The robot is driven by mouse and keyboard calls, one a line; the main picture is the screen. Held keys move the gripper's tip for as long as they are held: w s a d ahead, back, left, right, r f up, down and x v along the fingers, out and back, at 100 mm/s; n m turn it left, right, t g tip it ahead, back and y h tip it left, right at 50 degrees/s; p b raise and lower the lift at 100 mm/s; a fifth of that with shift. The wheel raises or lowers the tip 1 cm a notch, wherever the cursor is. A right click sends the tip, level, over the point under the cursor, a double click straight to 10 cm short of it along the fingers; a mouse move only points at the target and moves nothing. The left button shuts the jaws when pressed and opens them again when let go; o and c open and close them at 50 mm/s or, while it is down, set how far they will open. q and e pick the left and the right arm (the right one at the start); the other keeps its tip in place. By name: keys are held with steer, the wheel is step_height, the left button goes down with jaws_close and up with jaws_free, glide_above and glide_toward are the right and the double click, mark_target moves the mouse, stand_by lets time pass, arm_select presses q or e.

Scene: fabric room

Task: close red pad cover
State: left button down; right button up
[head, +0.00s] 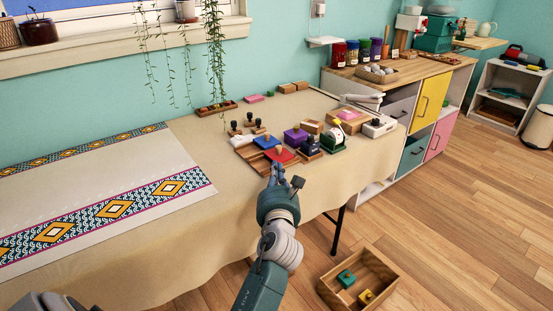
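A red ink pad (281,156) lies on the wooden tray (254,160) near the table's front edge. A blue pad (267,142) is just behind it to the left, and a purple one (295,135) is behind to the right. The red pad's cover is too small to make out clearly. My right gripper is not in view.
Dark-handled stamps (249,121) stand behind the pads. A green-based device (334,138) and a white stapler-like tool (379,126) are to the right. A patterned cloth (95,200) covers the left of the table. A wooden crate (382,264) is on the floor.

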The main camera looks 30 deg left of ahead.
mark_target(282, 159)
arm_select(q)
steer(key=b+x, duration=0.1)
steer(key=x, duration=0.5)
steer(key=shift+w+a, duration=0.25)
steer(key=shift+w, duration=0.2)
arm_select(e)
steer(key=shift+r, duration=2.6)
arm_select(q)
steer(key=shift+w+d, duration=0.1)
steer(key=shift+w, duration=0.15)
steer(key=shift+w+d+r, duration=0.1)
steer(key=shift+w+d, duration=0.25)
steer(key=shift+w, duration=0.5)
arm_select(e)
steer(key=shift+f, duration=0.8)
arm_select(q)
steer(key=shift+s+p, duration=0.1)
steer(key=shift+p, duration=0.2)
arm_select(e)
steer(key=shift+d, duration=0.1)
